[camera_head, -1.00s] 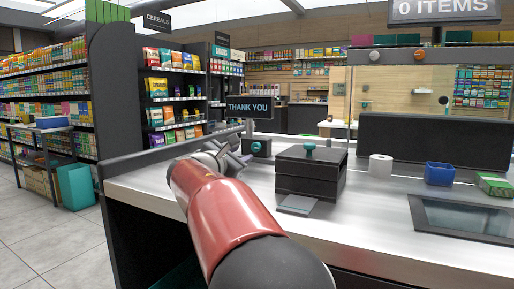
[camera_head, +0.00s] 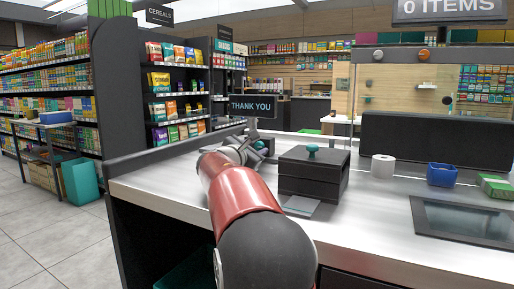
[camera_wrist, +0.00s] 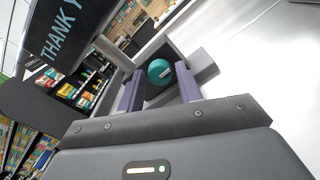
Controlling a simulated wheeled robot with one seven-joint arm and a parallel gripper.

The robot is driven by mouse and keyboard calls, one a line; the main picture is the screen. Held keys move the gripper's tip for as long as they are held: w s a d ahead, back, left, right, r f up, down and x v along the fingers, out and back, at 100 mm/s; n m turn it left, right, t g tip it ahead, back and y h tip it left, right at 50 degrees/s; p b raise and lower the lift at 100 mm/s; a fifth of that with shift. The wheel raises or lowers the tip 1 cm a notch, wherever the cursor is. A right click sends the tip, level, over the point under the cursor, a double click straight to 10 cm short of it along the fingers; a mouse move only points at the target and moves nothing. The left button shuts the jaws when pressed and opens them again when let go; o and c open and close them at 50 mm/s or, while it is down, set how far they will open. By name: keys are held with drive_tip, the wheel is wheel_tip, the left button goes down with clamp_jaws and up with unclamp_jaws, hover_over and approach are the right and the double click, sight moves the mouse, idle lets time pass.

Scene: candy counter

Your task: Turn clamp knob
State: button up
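The teal clamp knob (camera_wrist: 160,72) is round with a light mark across its face. My gripper (camera_wrist: 159,69) is open, one purple-grey finger on each side of the knob in the picture. Small gaps show between fingers and knob; I cannot tell whether the tips reach around it or stop short.
A dark box with a teal knob on top (camera_head: 313,176) stands to the right on the counter (camera_head: 375,210). A paper roll (camera_head: 382,166) and a blue bin (camera_head: 442,175) are farther right.

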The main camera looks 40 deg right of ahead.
drive_tip(key=c, duration=0.5)
drive_tip(key=shift+o, duration=0.2)
drive_tip(key=shift+r+n+p, duration=0.3)
drive_tip(key=shift+n+p, duration=0.4)
drive_tip(key=shift+p, duration=0.35)
drive_tip(key=shift+n+p, duration=0.5)
drive_tip(key=shift+n, duration=0.1)
drive_tip(key=shift+f+n, duration=0.3)
drive_tip(key=shift+n, duration=0.1)
drive_tip(key=shift+n, duration=1.6)
drive_tip(key=n, duration=0.3)
drive_tip(key=o, duration=0.5)
drive_tip(key=shift+c, duration=0.2)
